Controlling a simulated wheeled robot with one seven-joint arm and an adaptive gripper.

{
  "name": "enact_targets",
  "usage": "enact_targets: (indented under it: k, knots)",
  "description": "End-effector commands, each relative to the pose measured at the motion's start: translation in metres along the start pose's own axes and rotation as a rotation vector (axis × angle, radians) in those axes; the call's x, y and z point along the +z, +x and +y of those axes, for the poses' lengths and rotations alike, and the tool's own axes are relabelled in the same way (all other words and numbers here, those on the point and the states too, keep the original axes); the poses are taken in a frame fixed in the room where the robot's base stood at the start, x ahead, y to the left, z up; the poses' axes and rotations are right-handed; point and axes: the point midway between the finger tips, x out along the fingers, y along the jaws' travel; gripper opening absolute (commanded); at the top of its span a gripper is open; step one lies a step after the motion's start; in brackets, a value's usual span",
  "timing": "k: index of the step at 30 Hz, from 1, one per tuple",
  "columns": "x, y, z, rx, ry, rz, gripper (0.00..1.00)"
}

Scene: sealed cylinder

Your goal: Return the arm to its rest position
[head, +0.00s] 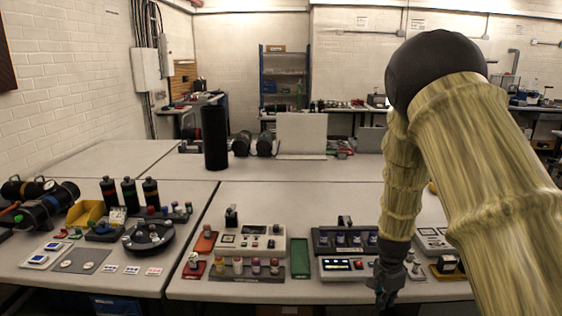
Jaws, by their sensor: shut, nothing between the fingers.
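My arm enters from the right side of the head view, bends high up and hangs down over the front of the table (340,195). My gripper (382,298) is at the lower right, pointing down near the table's front edge. It is shut and holds nothing. It is beside a white device with a small lit display (346,266) on its left. My arm and gripper hide part of the table and the devices behind them.
A tall black cylinder (215,137) stands upright further back. A white instrument box (250,243), a green tray (300,258) and a dark rack (342,240) crowd the front. A round black carousel (149,236) is on the left. The table's middle is mostly clear.

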Motion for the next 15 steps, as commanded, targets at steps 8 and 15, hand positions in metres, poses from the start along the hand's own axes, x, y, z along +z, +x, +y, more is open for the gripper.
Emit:
enact_targets:
  k: [8,15]
  knots:
    - [0.039,0.119,0.099,0.051,-0.337,0.023,0.0]
    - [0.09,0.193,0.205,0.064,-0.683,0.004,0.0]
